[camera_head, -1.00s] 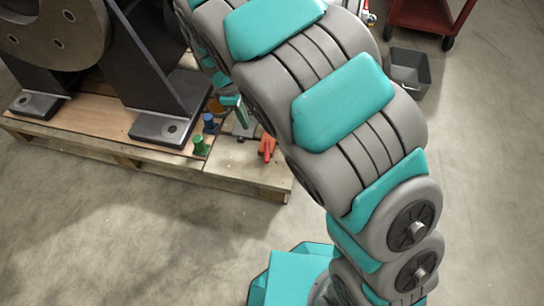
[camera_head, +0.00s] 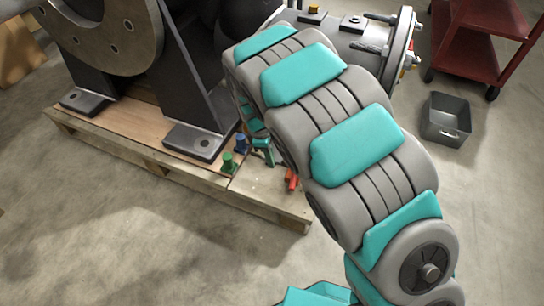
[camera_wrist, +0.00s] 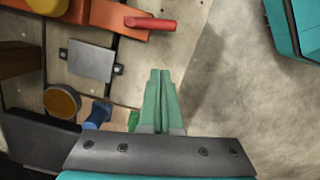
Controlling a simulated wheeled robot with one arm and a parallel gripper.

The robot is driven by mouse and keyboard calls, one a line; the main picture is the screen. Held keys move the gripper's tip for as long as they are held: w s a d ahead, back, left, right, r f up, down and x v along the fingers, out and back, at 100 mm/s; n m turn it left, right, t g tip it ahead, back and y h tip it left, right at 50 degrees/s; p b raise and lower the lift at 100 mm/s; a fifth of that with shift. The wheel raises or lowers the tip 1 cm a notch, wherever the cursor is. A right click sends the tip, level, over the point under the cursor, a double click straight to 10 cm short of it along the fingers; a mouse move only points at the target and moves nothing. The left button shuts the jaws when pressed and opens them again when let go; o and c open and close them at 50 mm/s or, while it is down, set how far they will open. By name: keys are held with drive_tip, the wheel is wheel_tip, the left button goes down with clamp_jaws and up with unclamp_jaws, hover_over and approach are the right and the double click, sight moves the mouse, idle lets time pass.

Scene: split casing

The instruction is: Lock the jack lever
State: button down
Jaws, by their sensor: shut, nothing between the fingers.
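The jack lever, a short red handle (camera_wrist: 150,23), sticks out to the right from an orange block (camera_wrist: 104,14) at the top of the wrist view. In the head view the red lever (camera_head: 292,181) shows at the pallet's near right corner, partly behind my arm. My gripper (camera_wrist: 160,72) has its green fingers together and empty, with the tips below the lever in the wrist view and apart from it. In the head view my gripper (camera_head: 265,148) is partly hidden by my arm, just left of and behind the lever.
A green peg (camera_head: 228,163) and a blue peg (camera_head: 241,143) stand on the wooden pallet (camera_head: 270,206), close to my gripper. The black casing stand (camera_head: 195,140) rises behind. Floor in front is clear.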

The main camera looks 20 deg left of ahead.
sight(294, 178)
drive_tip(key=f, duration=0.2)
drive_tip(key=d+f, duration=0.1)
drive_tip(key=f, duration=0.2)
drive_tip(key=shift+d+f+b, duration=0.1)
drive_tip(key=shift+f+b, duration=0.15)
drive_tip(key=shift+b, duration=0.1)
drive_tip(key=d+f, duration=0.1)
drive_tip(key=d, duration=0.1)
drive_tip(key=shift+w+d+f, duration=0.2)
drive_tip(key=shift+d+f, duration=0.1)
drive_tip(key=shift+f, duration=0.05)
drive_tip(key=shift+d+f+b, duration=0.2)
drive_tip(key=shift+d+b, duration=0.1)
drive_tip(key=shift+d, duration=0.15)
